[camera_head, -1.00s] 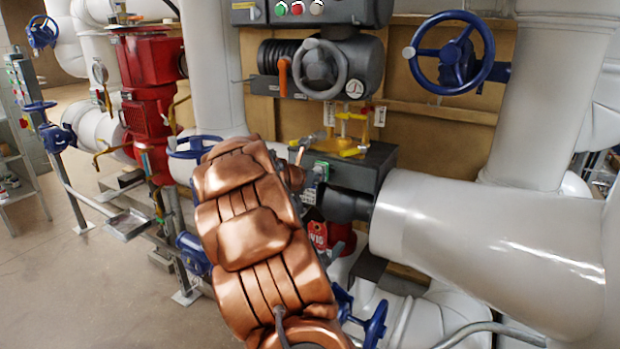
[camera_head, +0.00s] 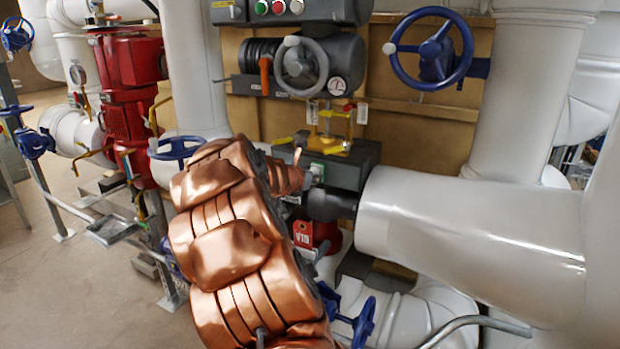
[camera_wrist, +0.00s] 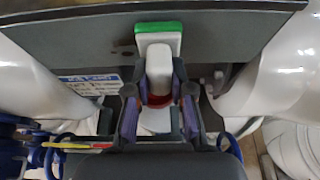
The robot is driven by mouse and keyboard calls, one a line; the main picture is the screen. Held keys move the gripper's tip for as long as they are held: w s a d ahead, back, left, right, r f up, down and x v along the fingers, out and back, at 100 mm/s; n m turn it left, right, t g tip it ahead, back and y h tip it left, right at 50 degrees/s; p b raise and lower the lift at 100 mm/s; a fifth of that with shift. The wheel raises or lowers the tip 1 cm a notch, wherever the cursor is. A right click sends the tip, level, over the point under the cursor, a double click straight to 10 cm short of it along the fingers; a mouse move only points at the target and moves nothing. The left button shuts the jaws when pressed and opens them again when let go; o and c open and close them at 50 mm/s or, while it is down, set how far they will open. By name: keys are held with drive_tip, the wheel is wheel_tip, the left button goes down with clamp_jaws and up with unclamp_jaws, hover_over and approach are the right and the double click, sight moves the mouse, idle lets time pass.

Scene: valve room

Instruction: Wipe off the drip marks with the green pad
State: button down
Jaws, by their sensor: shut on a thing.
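The green pad (camera_wrist: 158,27) shows in the wrist view as a green strip along the far edge of a white block with a white handle (camera_wrist: 159,65). My gripper (camera_wrist: 159,92) is shut on this handle, with a dark finger on each side. The pad lies in front of a flat grey surface (camera_wrist: 75,45); I cannot tell whether it touches. In the head view, my copper-coloured arm hides most of the gripper.
A large white pipe (camera_head: 470,225) runs close on the right of my arm. A grey box (camera_head: 350,165) stands behind it. A blue handwheel (camera_head: 432,48) and a red valve body (camera_head: 128,105) stand at either side. A red tag (camera_head: 303,234) hangs below the box. Open floor (camera_head: 60,290) lies left.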

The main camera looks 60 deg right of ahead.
drive_tip(key=shift+w+p, duration=3)
drive_tip(key=shift+w, duration=0.65)
drive_tip(key=shift+s+r+b, duration=0.1)
drive_tip(key=shift+s+b, duration=1.75)
drive_tip(key=shift+s, duration=1.6)
drive_tip(key=shift+s+r, duration=0.1)
drive_tip(key=shift+s, duration=0.1)
drive_tip(key=shift+d, duration=0.1)
drive_tip(key=shift+w, duration=0.1)
